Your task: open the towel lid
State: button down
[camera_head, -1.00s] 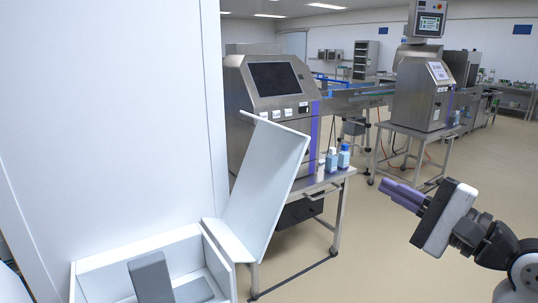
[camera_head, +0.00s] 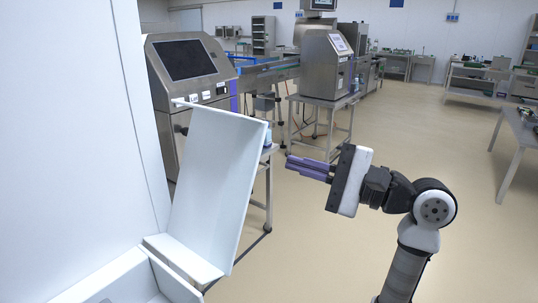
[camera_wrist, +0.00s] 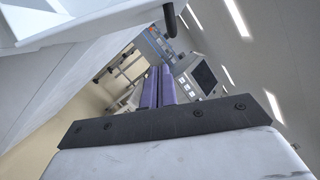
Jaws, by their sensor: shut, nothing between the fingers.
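The towel lid (camera_head: 218,190) is a white panel standing open and tilted up at the right side of the white box (camera_head: 125,278) in the head view. My gripper (camera_head: 290,162) is to the right of the lid, apart from it, with its purple fingers together and empty, pointing left. In the wrist view the gripper fingers (camera_wrist: 158,80) are also together with nothing between them. A white panel with a dark knob (camera_wrist: 170,20) shows at the upper left there. The box's inside is mostly out of the head view.
A tall white wall panel (camera_head: 70,120) stands at the left. A steel machine with a dark screen (camera_head: 185,60) stands behind the lid, and another machine on a table (camera_head: 325,65) is farther back. The floor (camera_head: 470,240) at the right is clear.

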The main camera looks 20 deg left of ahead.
aim_at(214, 138)
jog(key=s+a+r+p, duration=0.2)
jog(key=a+p, duration=0.1)
jog(key=a, duration=0.7)
jog(key=shift+s+r, duration=0.2)
jog(key=shift+r, duration=0.1)
jog(key=shift+s+r+n+p, duration=0.2)
jog(key=shift+r+n+p, duration=0.2)
jog(key=shift+r+p, duration=0.2)
jog(key=s+a+r+n+p, duration=0.2)
jog(key=s+r+n, duration=0.1)
jog(key=s, duration=0.3)
jog(key=shift+a+r+n+h+p, duration=0.15)
jog(key=shift+r+n+h+p, duration=0.15)
jog(key=shift+n+h+p, duration=0.15)
jog(key=shift+w, duration=0.1)
